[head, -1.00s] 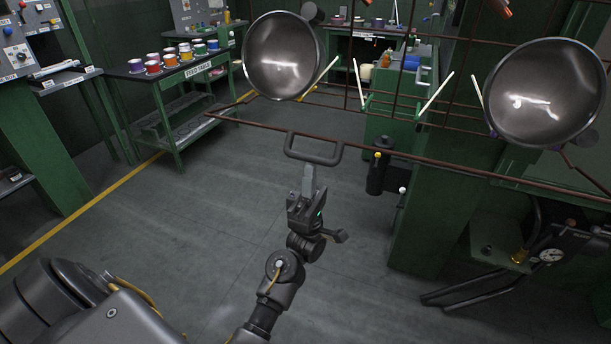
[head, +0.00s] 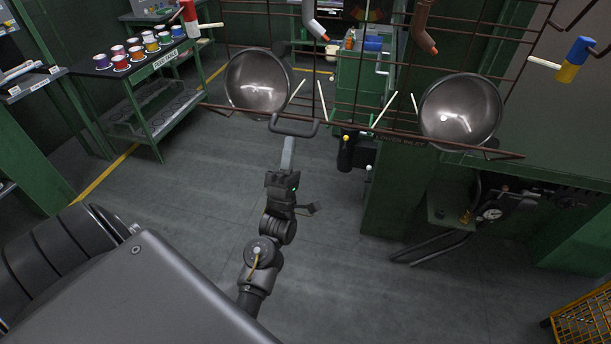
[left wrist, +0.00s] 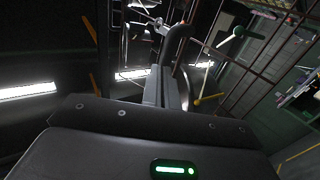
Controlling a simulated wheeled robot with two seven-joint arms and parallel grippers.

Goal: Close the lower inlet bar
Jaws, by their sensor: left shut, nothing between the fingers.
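The lower bar (head: 385,137) is a long rust-brown rod crossing the head view below two shiny bowls, sloping down to the right. A dark grey loop handle (head: 294,134) hangs at its left part. My left gripper (head: 289,142) is shut and empty, pointing up with its fingertips at the handle's lower edge. I cannot tell whether they touch. In the left wrist view, the shut fingers (left wrist: 161,88) are close to the dark curved handle (left wrist: 177,41). My right gripper is not in view.
The left bowl (head: 258,84) and right bowl (head: 461,110) hang on a brown wire rack with pale pegs. A green table (head: 150,82) with coloured cups stands at the left. A yellow crate (head: 583,329) is at the lower right. Open floor (head: 190,200) lies below.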

